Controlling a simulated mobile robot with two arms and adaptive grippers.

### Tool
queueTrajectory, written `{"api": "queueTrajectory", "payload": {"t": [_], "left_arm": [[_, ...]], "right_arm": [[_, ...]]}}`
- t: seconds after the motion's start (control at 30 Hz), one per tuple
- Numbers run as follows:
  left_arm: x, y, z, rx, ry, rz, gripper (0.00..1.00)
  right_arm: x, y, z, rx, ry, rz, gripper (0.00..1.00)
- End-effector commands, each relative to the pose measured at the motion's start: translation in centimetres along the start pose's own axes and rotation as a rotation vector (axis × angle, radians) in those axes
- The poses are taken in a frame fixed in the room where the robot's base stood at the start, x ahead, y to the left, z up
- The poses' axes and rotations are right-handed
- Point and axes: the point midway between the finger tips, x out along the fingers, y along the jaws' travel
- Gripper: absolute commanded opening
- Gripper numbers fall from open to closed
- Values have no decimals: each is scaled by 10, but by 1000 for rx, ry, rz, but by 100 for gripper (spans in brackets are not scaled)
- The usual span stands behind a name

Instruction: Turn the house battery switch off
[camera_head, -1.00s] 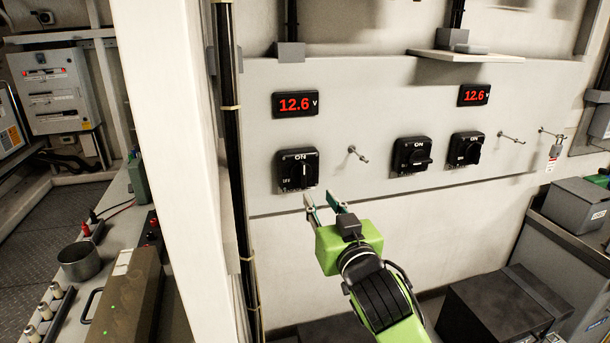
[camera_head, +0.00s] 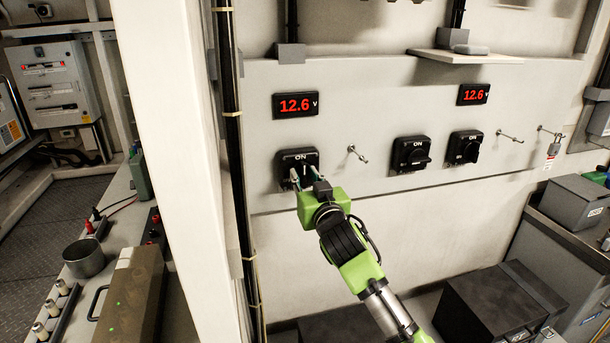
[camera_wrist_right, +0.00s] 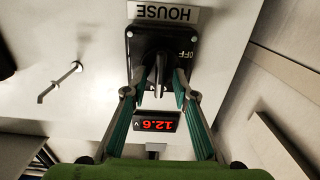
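The house battery switch (camera_head: 297,158) is a black square plate on the wall panel, at the left of the row. The right wrist view shows it upside down under a "HOUSE" label (camera_wrist_right: 164,13). Its black knob (camera_wrist_right: 159,72) stands upright in that picture, in line with the switch's ON–down axis, and "OFF" is printed to the side. My right gripper (camera_head: 299,177) is at this switch. Its green-padded fingers (camera_wrist_right: 158,98) are open on either side of the knob, with a visible gap at each side. My left gripper is not in view.
A red 12.6 V display (camera_head: 295,105) is above the switch. Two similar switches (camera_head: 411,155) and (camera_head: 465,147) are to the right. A metal peg (camera_head: 357,154) sticks out close to the right of the house switch. A white post (camera_head: 165,150) and black conduit (camera_head: 231,150) stand to the left.

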Motion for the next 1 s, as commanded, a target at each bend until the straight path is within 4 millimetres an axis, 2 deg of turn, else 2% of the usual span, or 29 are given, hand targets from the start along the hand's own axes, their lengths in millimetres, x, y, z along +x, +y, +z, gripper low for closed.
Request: {"api": "queueTrajectory", "payload": {"t": [0.27,0.37,0.4,0.77,1.0], "left_arm": [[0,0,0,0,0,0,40],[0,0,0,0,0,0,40],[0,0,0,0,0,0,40],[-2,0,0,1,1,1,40],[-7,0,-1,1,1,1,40]], "right_arm": [[1,0,0,-1,0,0,26],[1,0,0,-1,0,0,2],[1,0,0,-1,0,0,0],[1,0,0,-26,0,0,0],[1,-1,-2,-142,1,1,0]]}}
